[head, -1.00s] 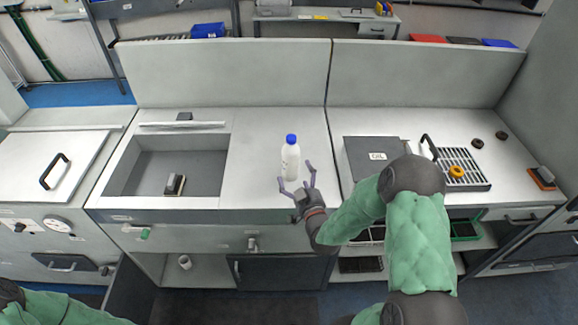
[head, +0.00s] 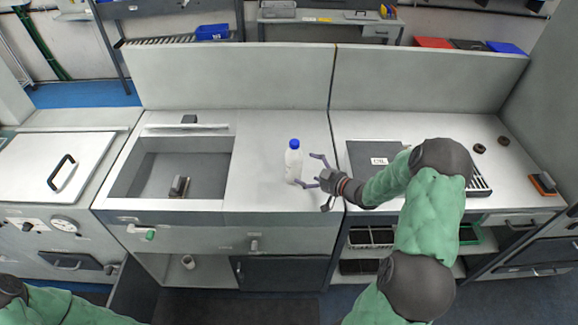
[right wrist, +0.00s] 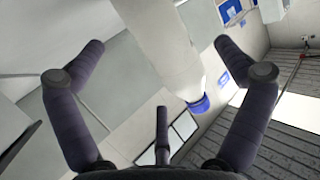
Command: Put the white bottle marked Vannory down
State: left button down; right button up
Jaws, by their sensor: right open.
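A white bottle with a blue cap (head: 292,162) stands upright on the light counter, right of the sink. No marking on it can be read. My right gripper (head: 308,170) is open, just right of the bottle, with its fingers pointing left toward it. In the right wrist view the bottle (right wrist: 165,45) shows between the two spread fingers, with clear gaps to both. Whether the bottle is inside the finger span or just beyond it, I cannot tell. My left gripper is out of view; only a green sleeve shows at the lower left.
The sink (head: 180,165) with a dark block (head: 179,187) in it lies left of the bottle. A grey box (head: 372,158) and a grated tray (head: 480,185) are to the right, partly behind my right arm. The counter behind the bottle is clear.

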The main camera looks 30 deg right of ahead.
aim_at(296, 164)
jog(key=x, duration=0.2)
jog(key=b+x, duration=0.1)
jog(key=x, duration=0.4)
jog(key=shift+w+d+r+b, duration=0.1)
jog(key=shift+w+d+b, duration=0.1)
jog(key=shift+w+b, duration=0.1)
jog(key=c, duration=1.3)
jog(key=shift+o, duration=0.2)
jog(key=shift+r, duration=0.1)
